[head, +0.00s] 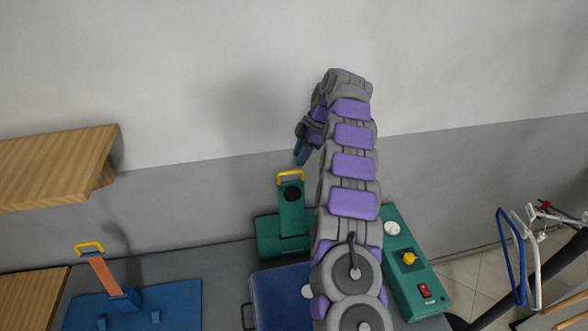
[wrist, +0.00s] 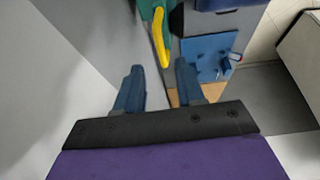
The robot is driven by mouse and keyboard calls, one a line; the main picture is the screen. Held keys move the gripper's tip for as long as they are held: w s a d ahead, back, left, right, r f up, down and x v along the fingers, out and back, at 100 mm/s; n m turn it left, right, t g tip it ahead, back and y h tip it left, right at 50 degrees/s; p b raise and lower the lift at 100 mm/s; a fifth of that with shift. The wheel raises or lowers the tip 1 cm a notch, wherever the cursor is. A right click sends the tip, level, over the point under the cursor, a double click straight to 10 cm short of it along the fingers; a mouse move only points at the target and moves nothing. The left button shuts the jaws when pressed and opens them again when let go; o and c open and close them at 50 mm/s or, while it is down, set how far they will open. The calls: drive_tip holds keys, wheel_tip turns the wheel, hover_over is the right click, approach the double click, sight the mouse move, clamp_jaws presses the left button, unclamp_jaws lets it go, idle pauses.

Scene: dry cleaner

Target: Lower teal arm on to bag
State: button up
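The teal arm (head: 291,208) stands upright on its teal base behind the dark blue bag, with a yellow handle (head: 290,174) on top. The bag (head: 272,298) lies flat in front of it, partly hidden by my arm. My gripper (head: 302,153) is just above and slightly right of the handle. In the wrist view my gripper (wrist: 158,78) shows two blue fingers apart with nothing between them. The yellow handle (wrist: 160,38) is beyond the fingertips, and part of the teal arm (wrist: 148,8) shows at the top edge. Contact is not visible.
A teal control box (head: 414,272) with a yellow knob and red switch stands at right. A blue base with an orange lever (head: 105,276) is at left. A wooden shelf (head: 55,165) juts out at upper left. The grey wall (head: 180,190) is close behind.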

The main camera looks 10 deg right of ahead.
drive_tip(key=shift+p+x, duration=0.35)
drive_tip(key=shift+x, duration=2.35)
clamp_jaws()
